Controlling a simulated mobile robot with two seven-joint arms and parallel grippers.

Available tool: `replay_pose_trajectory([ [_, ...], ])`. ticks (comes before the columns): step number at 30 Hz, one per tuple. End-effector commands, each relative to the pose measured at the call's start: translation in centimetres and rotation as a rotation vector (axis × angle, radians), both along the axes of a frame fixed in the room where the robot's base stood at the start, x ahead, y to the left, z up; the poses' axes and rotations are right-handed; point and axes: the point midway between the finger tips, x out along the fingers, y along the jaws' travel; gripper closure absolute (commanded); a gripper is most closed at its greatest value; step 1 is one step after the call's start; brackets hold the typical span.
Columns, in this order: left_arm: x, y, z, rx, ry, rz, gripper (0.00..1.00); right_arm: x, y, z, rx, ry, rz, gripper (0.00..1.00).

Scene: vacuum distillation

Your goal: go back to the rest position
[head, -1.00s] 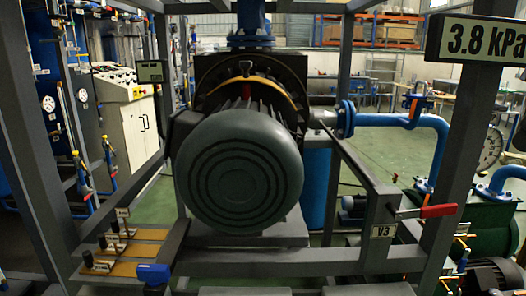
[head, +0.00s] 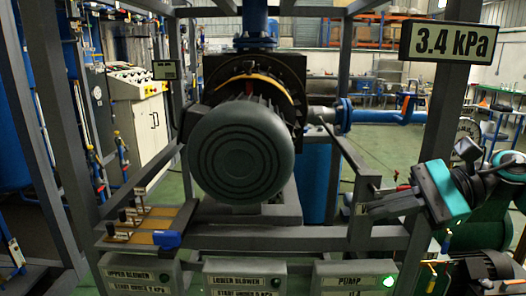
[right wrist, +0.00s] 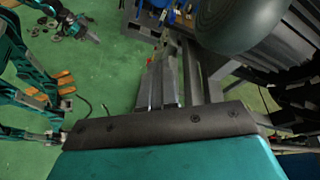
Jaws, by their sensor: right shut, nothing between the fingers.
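My right gripper (head: 372,207) reaches in from the right in the head view, below the pressure sign. Its fingers are shut and empty, pointing left in front of the frame post with the valve V3. A small bit of the red valve handle (head: 403,187) shows behind it; the rest is hidden. My left gripper is not in the head view. Teal arm parts at the left of the right wrist view are too unclear to identify.
A grey frame surrounds the big motor (head: 240,150). The sign (head: 452,41) reads 3.4 kPa. Below are LOWER BLOWER (head: 245,278) and PUMP (head: 352,280) boxes, with a lit green light (head: 389,281). Green floor (right wrist: 112,75) is open in the wrist view.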

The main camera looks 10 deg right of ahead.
Motion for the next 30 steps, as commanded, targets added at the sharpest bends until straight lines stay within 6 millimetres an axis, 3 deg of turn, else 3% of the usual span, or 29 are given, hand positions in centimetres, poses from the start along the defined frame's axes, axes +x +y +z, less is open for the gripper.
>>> replay_pose_trajectory([
  [3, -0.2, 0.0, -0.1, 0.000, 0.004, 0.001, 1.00, 1.6, 2.4, -3.6, 0.470, 0.368, -0.194, 1.00],
  [8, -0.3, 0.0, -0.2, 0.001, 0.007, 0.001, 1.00, 3.4, 3.1, -9.6, 1.079, 0.926, -0.446, 1.00],
  [10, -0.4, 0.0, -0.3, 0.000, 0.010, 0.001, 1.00, 3.5, 3.1, -13.3, 1.349, 1.184, -0.552, 1.00],
  [14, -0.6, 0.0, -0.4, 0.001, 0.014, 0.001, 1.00, 1.9, 3.5, -21.7, 1.865, 1.664, -0.741, 1.00],
  [15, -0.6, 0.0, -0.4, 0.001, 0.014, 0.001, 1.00, 0.8, 3.9, -24.5, 2.026, 1.806, -0.797, 1.00],
  [17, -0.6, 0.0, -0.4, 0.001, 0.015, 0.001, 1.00, -1.1, 4.8, -28.3, 2.258, 1.992, -0.870, 1.00],
  [18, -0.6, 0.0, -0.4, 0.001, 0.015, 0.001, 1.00, -2.5, 5.6, -30.4, -2.148, -1.879, 0.820, 1.00],
  [21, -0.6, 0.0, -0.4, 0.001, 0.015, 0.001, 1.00, -5.8, 7.6, -34.6, -1.912, -1.622, 0.710, 1.00],
  [24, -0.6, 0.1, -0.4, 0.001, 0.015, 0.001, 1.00, -8.3, 9.3, -37.1, -1.756, -1.447, 0.639, 1.00],
  [30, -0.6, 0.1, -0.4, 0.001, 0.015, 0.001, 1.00, -10.0, 10.6, -38.6, -1.652, -1.324, 0.592, 1.00],
])
